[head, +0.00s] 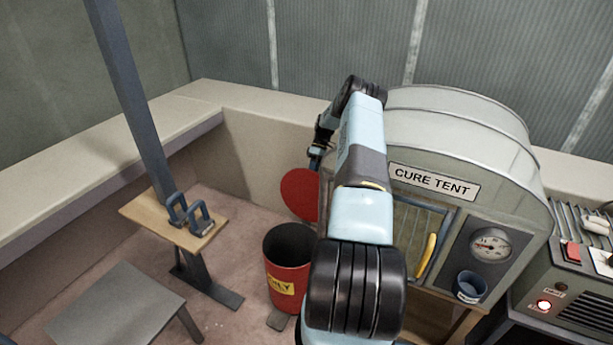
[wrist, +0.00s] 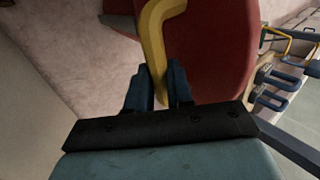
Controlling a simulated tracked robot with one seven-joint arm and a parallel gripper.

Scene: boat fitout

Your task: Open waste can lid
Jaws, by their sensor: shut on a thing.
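The red waste can (head: 287,283) stands on the floor with a yellow label on its front. Its mouth is open and dark inside. The round red lid (head: 300,195) stands raised, near upright, above the back of the can, partly hidden by my arm. In the wrist view the lid (wrist: 215,60) fills the upper middle, with a yellow handle (wrist: 152,40) on it. My gripper (wrist: 160,85) is shut on this handle, its blue fingers on either side.
The cure tent (head: 455,120), with a yellow handle and a gauge, stands close to the right of my arm. A wooden stand with blue clamps (head: 190,215) and a grey table (head: 115,305) are at left. A bench ledge (head: 90,185) runs behind.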

